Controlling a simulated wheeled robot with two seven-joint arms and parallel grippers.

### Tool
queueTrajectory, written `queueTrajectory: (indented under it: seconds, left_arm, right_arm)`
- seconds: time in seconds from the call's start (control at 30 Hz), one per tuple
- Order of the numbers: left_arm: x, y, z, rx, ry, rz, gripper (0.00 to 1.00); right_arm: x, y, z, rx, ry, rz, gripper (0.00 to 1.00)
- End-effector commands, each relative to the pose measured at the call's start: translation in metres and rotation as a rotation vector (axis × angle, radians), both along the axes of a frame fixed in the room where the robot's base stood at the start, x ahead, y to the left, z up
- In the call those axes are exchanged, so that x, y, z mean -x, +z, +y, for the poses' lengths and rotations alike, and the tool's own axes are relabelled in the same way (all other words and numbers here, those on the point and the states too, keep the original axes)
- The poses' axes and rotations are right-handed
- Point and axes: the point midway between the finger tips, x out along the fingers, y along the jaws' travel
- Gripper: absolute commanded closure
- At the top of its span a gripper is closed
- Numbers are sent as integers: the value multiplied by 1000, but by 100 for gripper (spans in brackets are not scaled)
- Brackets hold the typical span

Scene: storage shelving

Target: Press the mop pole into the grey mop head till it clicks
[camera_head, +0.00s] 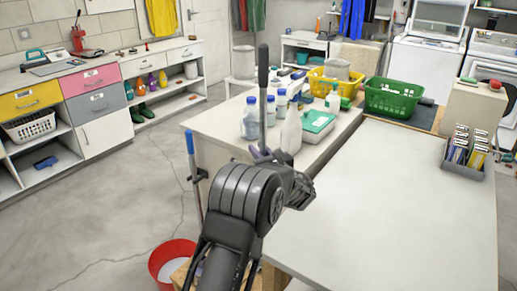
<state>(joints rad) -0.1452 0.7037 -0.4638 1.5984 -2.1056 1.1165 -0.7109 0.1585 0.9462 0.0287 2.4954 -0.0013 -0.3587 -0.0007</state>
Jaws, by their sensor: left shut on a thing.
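My left gripper (265,154) is at the middle of the view, at the front edge of the white table with the bottles. It is shut on the mop pole (263,88), a dark grey pole with a black upper end. The pole stands nearly upright, its top above the gripper. My arm and wrist cover most of its lower part, and I cannot make out its lower end. I cannot make out the grey mop head. My right gripper is not in view.
A blue-topped pole (190,152) stands left of the table, with a red bucket (157,259) on the floor below. Bottles (250,121), a teal-lidded box (318,122) and a green basket (372,108) are behind the gripper. The white tabletop (400,190) at right is largely bare.

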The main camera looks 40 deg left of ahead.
Motion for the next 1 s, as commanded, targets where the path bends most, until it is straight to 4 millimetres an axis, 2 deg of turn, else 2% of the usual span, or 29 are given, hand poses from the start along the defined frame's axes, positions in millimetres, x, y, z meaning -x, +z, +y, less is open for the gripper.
queueTrajectory:
  seconds: [0.2, 1.0]
  left_arm:
    - [0, -10, 0, -1, 0, 0, 100]
    - [0, -10, 0, -1, 0, 0, 100]
  right_arm:
    - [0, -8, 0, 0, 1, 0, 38]
    - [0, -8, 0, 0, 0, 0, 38]
